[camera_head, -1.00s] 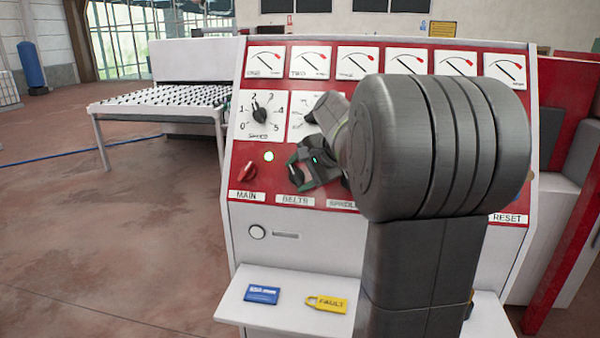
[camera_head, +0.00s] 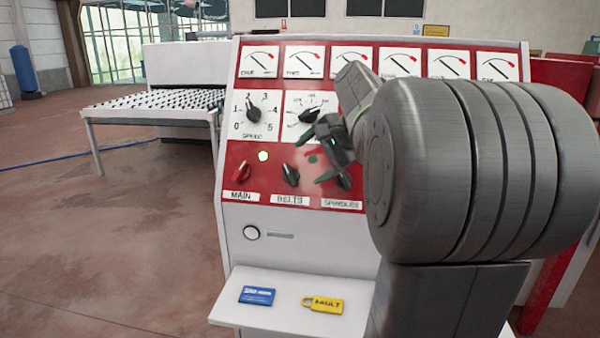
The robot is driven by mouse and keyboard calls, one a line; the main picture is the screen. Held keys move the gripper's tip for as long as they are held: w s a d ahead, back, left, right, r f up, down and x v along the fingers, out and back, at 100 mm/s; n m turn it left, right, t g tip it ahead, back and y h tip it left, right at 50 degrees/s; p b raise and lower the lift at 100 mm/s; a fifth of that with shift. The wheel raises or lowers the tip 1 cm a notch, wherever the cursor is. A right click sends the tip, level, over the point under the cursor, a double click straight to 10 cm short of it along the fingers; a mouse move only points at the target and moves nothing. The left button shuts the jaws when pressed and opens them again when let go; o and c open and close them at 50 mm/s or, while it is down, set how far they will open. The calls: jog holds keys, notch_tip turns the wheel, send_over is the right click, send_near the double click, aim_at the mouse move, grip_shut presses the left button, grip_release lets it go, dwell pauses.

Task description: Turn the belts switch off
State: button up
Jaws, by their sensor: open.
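The belts switch (camera_head: 290,175) is a black knob above the BELTS label (camera_head: 290,200) on the red control panel. It is in full view, its handle slanting toward the upper left. A dark green lamp (camera_head: 312,158) sits to its upper right and looks unlit. My gripper (camera_head: 317,157) is open and empty, to the right of and slightly above the belts switch, apart from it.
The red main switch (camera_head: 241,172) is left of the belts switch, with a lit lamp (camera_head: 263,156) beside it. Black dials (camera_head: 310,115) and gauges are above. My arm covers the panel's right side.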

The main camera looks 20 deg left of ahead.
aim_at(293, 174)
jog(key=v, duration=0.5)
jog(key=shift+d+r, duration=0.25)
jog(key=shift+d, duration=0.05)
jog(key=p+x, duration=0.1)
jog(key=x, duration=1.2)
jog(key=shift+a+f, duration=0.25)
jog(key=shift+f, duration=0.1)
jog(key=shift+r, duration=0.1)
